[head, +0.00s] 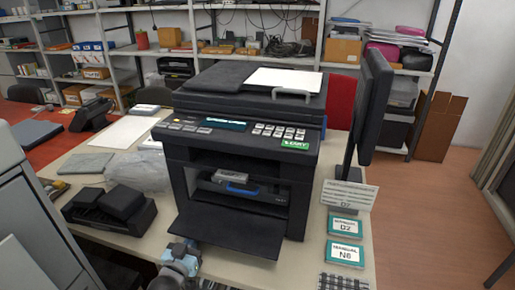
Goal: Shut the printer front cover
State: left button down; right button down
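The dark printer (248,150) stands in the middle of the table. Its front cover (228,224) hangs open, folded down and tilted outward toward me. The bay behind it is exposed and holds a light grey part and a blue handle (241,190). A grey and light-blue shape, apparently my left gripper (182,257), is low in the view by the cover's lower left edge. Its fingers are not clear, and I cannot tell whether it touches the cover. My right gripper is not in view.
A monitor (370,105) stands close on the printer's right. Toner boxes (345,253) and a label card (349,196) lie at the table's right front. A black device (110,208) sits left of the cover. A pale cabinet-like body (35,215) fills the left edge.

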aim_at(192, 232)
pick_arm(q)
jog(key=shift+w+d+r+p, duration=0.1)
jog(key=shift+w+r+p, duration=0.1)
jog(key=shift+r+p, duration=1.55)
jog(key=shift+r+b, duration=0.15)
jog(key=shift+b, duration=0.15)
jog(key=shift+w+d+r+p, duration=0.1)
jog(key=shift+w+r+p, duration=0.15)
jog(key=shift+r+p, duration=0.35)
jog(key=shift+w+d+r+p, duration=0.1)
jog(key=shift+w+r+p, duration=0.2)
jog(key=shift+r, duration=0.35)
jog(key=shift+w+r, duration=0.1)
jog(key=shift+r, duration=0.05)
jog(key=shift+w+d+r+p, duration=0.25)
jog(key=shift+w+r+p, duration=0.4)
jog(key=shift+r, duration=0.2)
jog(key=shift+w+r, duration=0.15)
jog(key=shift+w, duration=0.05)
jog(key=shift+d, duration=0.1)
